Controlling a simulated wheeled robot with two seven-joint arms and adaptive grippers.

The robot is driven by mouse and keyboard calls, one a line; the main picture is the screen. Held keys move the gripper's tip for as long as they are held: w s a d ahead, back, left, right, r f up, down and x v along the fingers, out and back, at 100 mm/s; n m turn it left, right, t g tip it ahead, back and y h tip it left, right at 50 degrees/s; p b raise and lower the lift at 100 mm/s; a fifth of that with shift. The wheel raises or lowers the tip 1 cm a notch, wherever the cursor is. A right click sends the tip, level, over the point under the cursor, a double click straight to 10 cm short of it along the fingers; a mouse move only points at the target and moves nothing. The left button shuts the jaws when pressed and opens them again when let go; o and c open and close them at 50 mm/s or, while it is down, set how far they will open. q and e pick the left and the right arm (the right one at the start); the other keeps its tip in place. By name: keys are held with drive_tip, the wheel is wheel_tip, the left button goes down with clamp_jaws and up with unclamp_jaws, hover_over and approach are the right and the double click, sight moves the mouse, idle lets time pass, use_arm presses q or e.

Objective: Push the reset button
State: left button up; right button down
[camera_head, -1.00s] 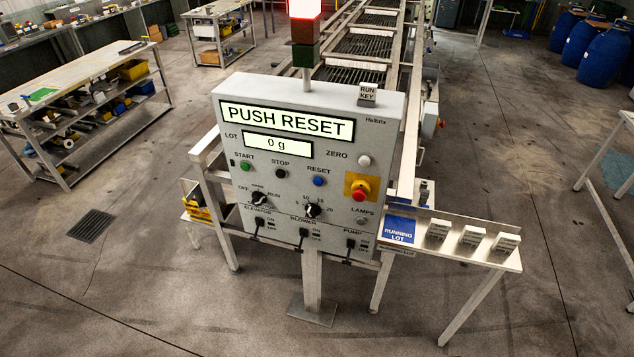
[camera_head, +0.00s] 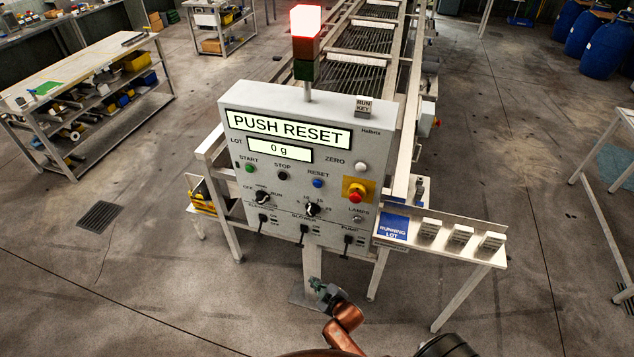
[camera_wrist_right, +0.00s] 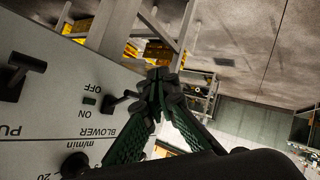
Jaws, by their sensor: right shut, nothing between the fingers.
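The blue reset button (camera_head: 317,183) sits on the grey control panel (camera_head: 235,185), under the label RESET. The panel's display (camera_head: 288,129) reads PUSH RESET, and a smaller one reads 0 g. My right gripper (camera_head: 316,284) shows below the panel in the head view, well under the button and apart from it. In the right wrist view my gripper (camera_wrist_right: 158,78) is shut and empty, its fingers close to the lower panel beside the blower switch (camera_wrist_right: 118,102). The reset button is not visible in that view. My left gripper is not in view.
Near the button are the black stop button (camera_head: 283,175), a red emergency knob (camera_head: 356,195), two rotary knobs and three levers along the panel's lower part. A shelf (camera_head: 470,254) with small blocks juts out to the right. The floor in front is clear.

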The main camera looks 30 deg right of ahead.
sight(318, 184)
use_arm(q)
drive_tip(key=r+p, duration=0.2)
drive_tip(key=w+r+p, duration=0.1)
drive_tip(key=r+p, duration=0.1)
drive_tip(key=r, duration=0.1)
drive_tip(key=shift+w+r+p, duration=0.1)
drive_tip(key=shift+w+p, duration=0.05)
drive_tip(key=shift+p, duration=0.15)
use_arm(e)
drive_tip(key=w+r+n+t, duration=0.1)
drive_tip(key=w+r+t, duration=0.1)
drive_tip(key=r, duration=1.5)
drive_tip(key=w+d+r+n+t, duration=0.1)
drive_tip(key=w+r+t, duration=0.2)
drive_tip(key=r, duration=1.5)
drive_tip(key=shift+w+d+t+h, duration=0.2)
drive_tip(key=shift+w+t+h, duration=0.15)
drive_tip(key=shift+w, duration=0.2)
drive_tip(key=shift+w+d, duration=0.1)
use_arm(q)
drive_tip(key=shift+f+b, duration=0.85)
drive_tip(key=shift+b, duration=0.05)
use_arm(e)
drive_tip(key=w+d, duration=0.5)
drive_tip(key=d, duration=0.1)
drive_tip(key=shift+w+d, duration=0.3)
